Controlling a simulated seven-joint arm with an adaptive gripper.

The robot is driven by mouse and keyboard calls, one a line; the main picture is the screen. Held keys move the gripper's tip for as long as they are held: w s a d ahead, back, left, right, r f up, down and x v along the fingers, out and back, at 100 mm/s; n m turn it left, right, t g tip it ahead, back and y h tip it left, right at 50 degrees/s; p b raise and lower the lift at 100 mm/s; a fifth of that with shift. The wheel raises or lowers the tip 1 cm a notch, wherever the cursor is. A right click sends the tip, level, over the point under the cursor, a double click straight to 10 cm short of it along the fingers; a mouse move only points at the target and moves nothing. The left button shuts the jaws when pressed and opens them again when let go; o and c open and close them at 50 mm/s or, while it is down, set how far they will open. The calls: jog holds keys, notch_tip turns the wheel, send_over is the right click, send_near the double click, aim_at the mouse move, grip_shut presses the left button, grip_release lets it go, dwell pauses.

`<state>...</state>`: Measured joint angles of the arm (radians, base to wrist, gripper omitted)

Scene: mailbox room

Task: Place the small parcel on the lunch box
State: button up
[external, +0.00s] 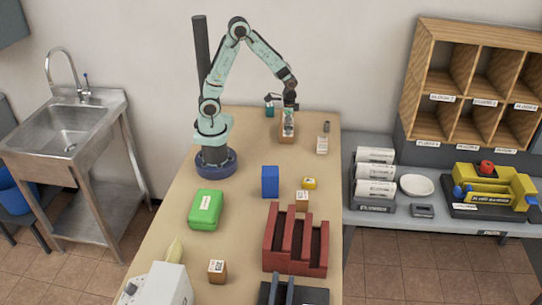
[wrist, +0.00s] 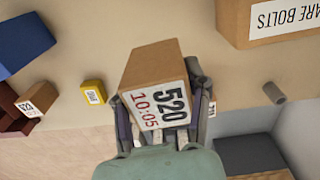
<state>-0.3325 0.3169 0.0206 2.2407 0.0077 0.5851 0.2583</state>
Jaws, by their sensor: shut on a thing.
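My gripper (wrist: 163,100) is shut on a small brown parcel (wrist: 150,62) labelled "520 10:05", one finger along each side. In the external view my gripper (external: 289,110) is at the far end of the table, above the brown box marked for bolts, and the held parcel is hard to tell apart from that box. A green box with rounded edges and a white label (external: 206,208), seemingly the lunch box, lies near the table's left edge, well nearer the camera than my gripper. Its top is clear. The wrist view does not show it.
The bolts box (wrist: 270,18) is close by. A blue box (external: 270,181), a yellow block (external: 310,183) and another small parcel (external: 302,196) stand mid-table. A red rack (external: 290,262) and a labelled parcel (external: 217,270) are nearer the camera. A grey cylinder (wrist: 274,93) stands near the edge.

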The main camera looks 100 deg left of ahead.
jog(key=r, duration=0.8)
jog(key=shift+w+d, duration=0.1)
jog(key=shift+d, duration=0.25)
jog(key=d+m, duration=0.4)
jog(key=d, duration=0.7)
jog(key=m, duration=1.5)
send_over(205, 203)
notch_tip(205, 203, down, 4)
notch_tip(205, 203, down, 9)
jog(key=shift+a+f, duration=0.1)
